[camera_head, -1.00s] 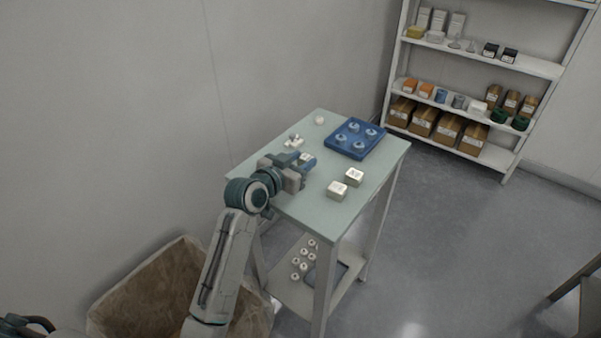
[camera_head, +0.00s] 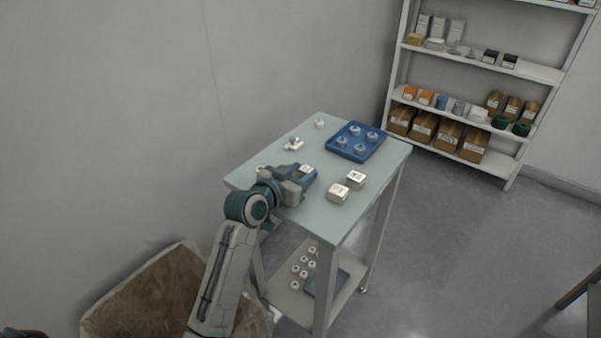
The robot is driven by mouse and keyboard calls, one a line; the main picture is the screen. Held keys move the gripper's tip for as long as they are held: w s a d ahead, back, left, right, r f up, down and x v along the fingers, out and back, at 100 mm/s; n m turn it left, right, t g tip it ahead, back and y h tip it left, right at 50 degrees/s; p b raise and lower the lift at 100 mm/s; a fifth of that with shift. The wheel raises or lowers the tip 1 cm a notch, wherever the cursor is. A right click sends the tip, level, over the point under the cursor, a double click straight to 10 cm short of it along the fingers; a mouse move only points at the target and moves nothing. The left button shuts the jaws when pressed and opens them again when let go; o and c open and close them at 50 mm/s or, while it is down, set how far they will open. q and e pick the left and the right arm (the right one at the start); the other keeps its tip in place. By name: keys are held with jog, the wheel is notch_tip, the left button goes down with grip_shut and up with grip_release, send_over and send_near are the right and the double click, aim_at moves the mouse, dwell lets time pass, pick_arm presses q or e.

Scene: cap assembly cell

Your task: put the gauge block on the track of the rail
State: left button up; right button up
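Two pale metal blocks with dark markings, which look like gauge blocks, sit on the table's right part: a nearer one (camera_head: 338,193) and a farther one (camera_head: 356,179). They stand close together but apart. My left gripper (camera_head: 304,176) is low over the left-middle of the table, left of both blocks. A small pale piece with a dark mark (camera_head: 306,168) and blue surfaces show at its tips; I cannot tell if it is gripped. No rail is clearly recognisable; my gripper may hide part of it. My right gripper is out of view.
A blue tray (camera_head: 331,153) with several pale round pieces lies at the table's back right. Small white parts (camera_head: 294,145) lie behind my gripper. The pale green table top (camera_head: 325,222) is clear at its front corner. A bin (camera_head: 92,318) stands lower left; stocked shelves (camera_head: 538,71) stand behind.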

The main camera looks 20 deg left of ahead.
pick_arm(q)
jog(key=o, duration=0.3)
jog(key=shift+r, duration=0.1)
